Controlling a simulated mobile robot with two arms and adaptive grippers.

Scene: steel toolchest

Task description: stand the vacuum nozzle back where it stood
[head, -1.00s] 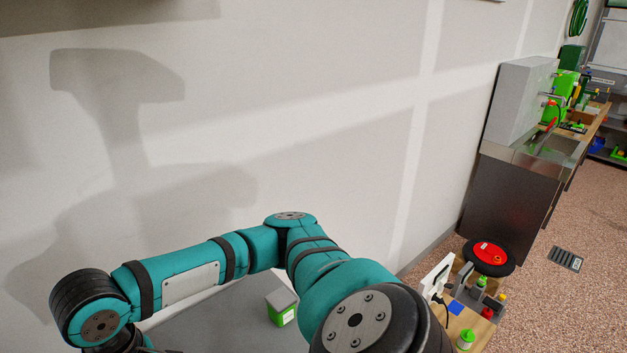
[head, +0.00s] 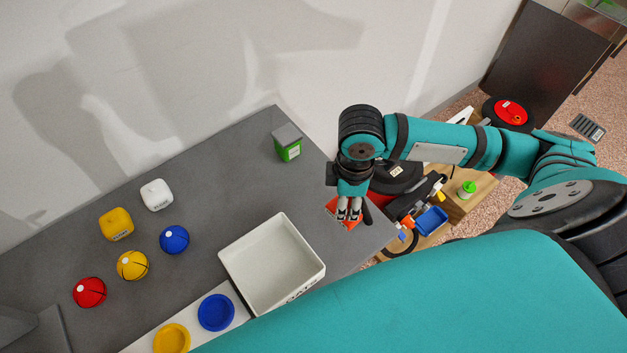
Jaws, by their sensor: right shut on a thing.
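My right gripper (head: 348,213) reaches in from the right and points down over the right end of the grey worktop. It is shut on a small orange-red piece, which I take to be the vacuum nozzle (head: 336,206). The fingers cover part of the piece, and its exact shape is too small to tell. A dark part (head: 366,212) shows just right of the fingers; I cannot tell whether it belongs to the piece. I cannot tell whether the piece touches the worktop. My left gripper is not in view.
A wooden bench (head: 470,203) with tools stands right. The worktop's middle is clear.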

